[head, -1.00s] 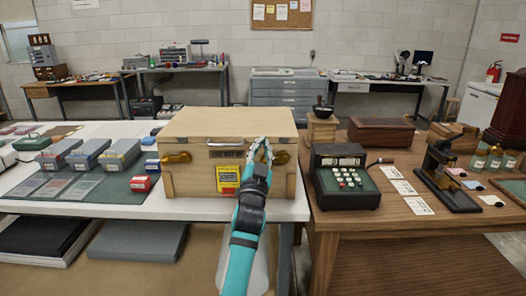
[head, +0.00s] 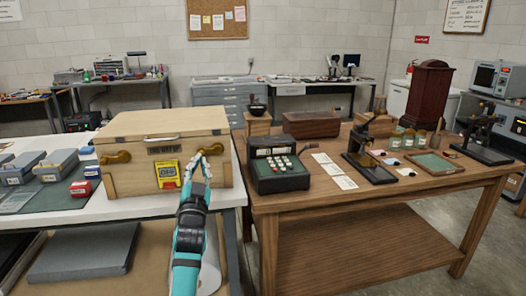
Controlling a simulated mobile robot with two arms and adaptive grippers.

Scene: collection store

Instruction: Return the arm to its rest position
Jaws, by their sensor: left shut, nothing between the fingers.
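My left gripper (head: 205,158) is on a teal and black arm that rises from the bottom of the head view. Its fingers are shut and empty. They overlap the front of a wooden crate (head: 128,182) near its right brass latch (head: 216,149). I cannot tell whether the fingertips touch the crate. The crate's lid is down, and a yellow label (head: 168,174) is on its front. My right gripper is not in view.
The crate stands on a white table (head: 113,213) with small grey bins (head: 56,165) at left. Floor shows at far right.

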